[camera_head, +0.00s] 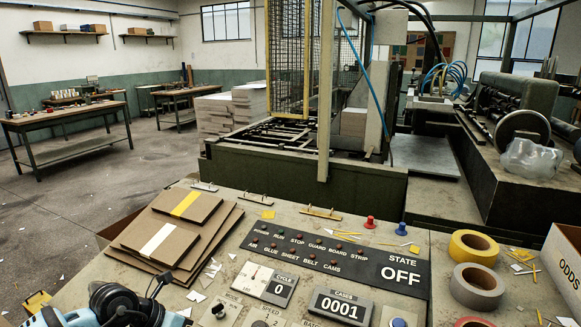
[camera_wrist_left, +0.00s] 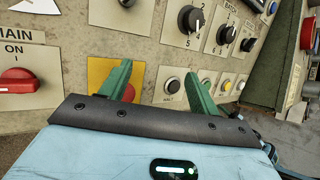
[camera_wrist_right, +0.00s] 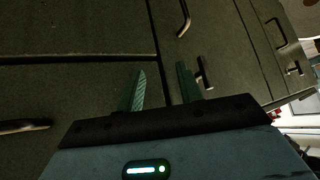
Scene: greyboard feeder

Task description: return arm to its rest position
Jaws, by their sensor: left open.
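My left gripper (camera_wrist_left: 160,71) is open and empty in the left wrist view, its green fingers apart before the upright control panel (camera_wrist_left: 150,48). The left finger overlaps a yellow plate (camera_wrist_left: 98,72) with a red button partly hidden behind it. Small push buttons (camera_wrist_left: 171,85) show between and beside the fingers; I cannot tell whether anything is touched. My right gripper (camera_wrist_right: 161,69) is open and empty before dark green panels (camera_wrist_right: 90,35) with metal handles (camera_wrist_right: 184,18). In the head view, blue and black parts of my left arm show at the lower left; neither gripper's fingers can be seen there.
A red main switch (camera_wrist_left: 16,80) and black knobs (camera_wrist_left: 190,18) project from the panel. On the console top lie board stacks (camera_head: 170,228), tape rolls (camera_head: 474,247), scraps and an open box (camera_head: 566,262). A caged machine (camera_head: 300,150) stands behind.

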